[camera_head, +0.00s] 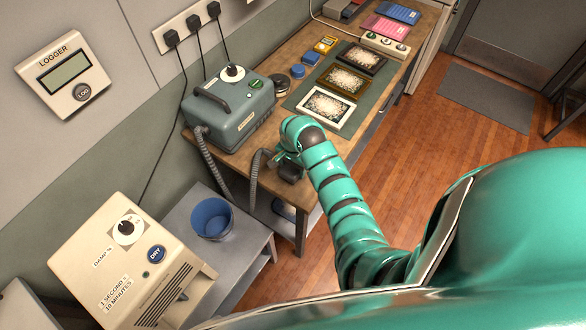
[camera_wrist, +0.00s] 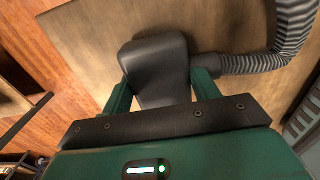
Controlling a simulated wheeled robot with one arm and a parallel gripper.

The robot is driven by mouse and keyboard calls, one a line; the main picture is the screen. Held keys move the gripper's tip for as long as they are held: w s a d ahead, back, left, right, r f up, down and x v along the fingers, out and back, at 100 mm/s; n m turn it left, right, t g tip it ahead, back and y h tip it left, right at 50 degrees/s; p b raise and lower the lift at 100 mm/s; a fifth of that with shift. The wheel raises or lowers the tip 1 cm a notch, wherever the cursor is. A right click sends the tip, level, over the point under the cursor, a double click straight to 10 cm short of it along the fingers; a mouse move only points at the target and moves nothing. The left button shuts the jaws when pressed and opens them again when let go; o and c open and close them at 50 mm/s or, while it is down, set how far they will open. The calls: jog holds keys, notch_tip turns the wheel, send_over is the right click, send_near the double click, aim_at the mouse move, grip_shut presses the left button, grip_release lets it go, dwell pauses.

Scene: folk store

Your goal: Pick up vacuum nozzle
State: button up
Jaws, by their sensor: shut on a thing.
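The vacuum nozzle (camera_wrist: 157,64) is a dark grey, flat-ended piece with a ribbed grey hose (camera_wrist: 272,60) leaving its right side in the wrist view. My gripper (camera_wrist: 157,92) has its two green fingers on either side of the nozzle and is shut on it. In the head view the nozzle (camera_head: 291,172) shows small and dark just below my gripper (camera_head: 284,160), by the near edge of the wooden table. The hose (camera_head: 256,176) loops beside it. I cannot tell whether the nozzle touches the table. The grey-green vacuum unit (camera_head: 230,108) stands on the table to the left.
The wooden table (camera_head: 262,156) holds three framed pieces on a green mat (camera_head: 357,103), with blue containers (camera_head: 311,58) behind. A blue bucket (camera_head: 212,218) stands on a low grey table at left. A beige dryer box (camera_head: 125,262) is in front.

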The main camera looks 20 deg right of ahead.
jog(key=shift+r, duration=0.15)
jog(key=shift+r+b, duration=0.35)
jog(key=shift+r, duration=0.15)
jog(key=s+r+p, duration=0.1)
jog(key=r, duration=0.1)
jog(key=s+r+p, duration=0.2)
jog(key=r, duration=0.1)
jog(key=s+r+p, duration=0.1)
jog(key=r, duration=0.1)
jog(key=shift+s+a+r+p, duration=0.2)
jog(key=shift+r+p, duration=0.1)
jog(key=shift+r, duration=0.1)
jog(key=s+a+r+p, duration=0.1)
jog(key=s+r, duration=0.3)
jog(key=s, duration=0.5)
jog(key=shift+s+p, duration=0.3)
jog(key=shift+p, duration=0.05)
jog(key=shift+a, duration=0.1)
